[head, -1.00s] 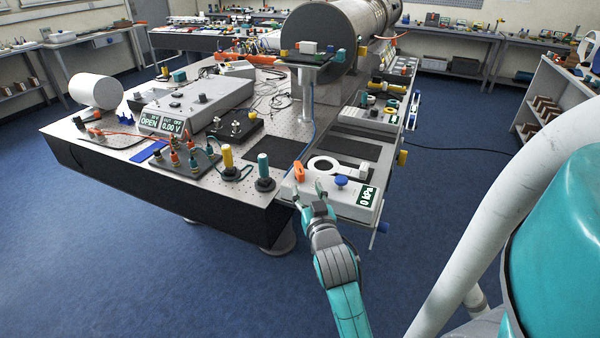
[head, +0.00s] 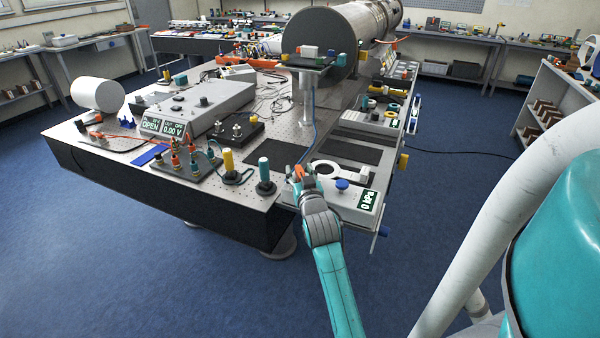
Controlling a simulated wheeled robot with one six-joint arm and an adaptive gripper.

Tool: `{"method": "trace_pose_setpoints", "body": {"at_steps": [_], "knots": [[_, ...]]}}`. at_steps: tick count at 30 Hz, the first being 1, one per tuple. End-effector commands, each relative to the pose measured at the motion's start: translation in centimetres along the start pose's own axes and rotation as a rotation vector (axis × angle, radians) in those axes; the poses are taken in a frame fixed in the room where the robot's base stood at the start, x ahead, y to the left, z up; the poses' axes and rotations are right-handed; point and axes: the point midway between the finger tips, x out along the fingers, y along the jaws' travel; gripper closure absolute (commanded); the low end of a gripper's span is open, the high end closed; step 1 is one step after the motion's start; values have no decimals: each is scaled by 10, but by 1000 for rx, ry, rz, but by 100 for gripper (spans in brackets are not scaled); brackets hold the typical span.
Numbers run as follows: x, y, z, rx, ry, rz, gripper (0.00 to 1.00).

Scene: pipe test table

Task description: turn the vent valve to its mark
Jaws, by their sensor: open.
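A pale box (head: 352,208) with a green display (head: 368,200) reading 0 kPa sits at the table's near right corner. An orange handle (head: 299,170) stands at the box's left end, and a blue knob (head: 341,184) is on its top. No label shows which of them is the vent valve. My gripper (head: 300,182) is open at the orange handle, its fingers around or just in front of it. It hides the handle's lower part and the box's left end. Contact and any mark cannot be made out.
A blue cable (head: 313,125) hangs behind the handle. The floor in front is clear.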

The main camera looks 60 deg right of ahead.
Motion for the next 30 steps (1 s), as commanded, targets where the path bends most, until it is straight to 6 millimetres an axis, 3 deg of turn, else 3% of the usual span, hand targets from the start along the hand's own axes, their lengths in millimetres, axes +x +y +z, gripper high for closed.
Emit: {"method": "trace_pose_setpoints", "body": {"at_steps": [6,12,30], "knots": [[0,0,0,0,0,0,51],[0,0,0,0,0,0,100],[0,1,2,2,-8,-111,100]]}}
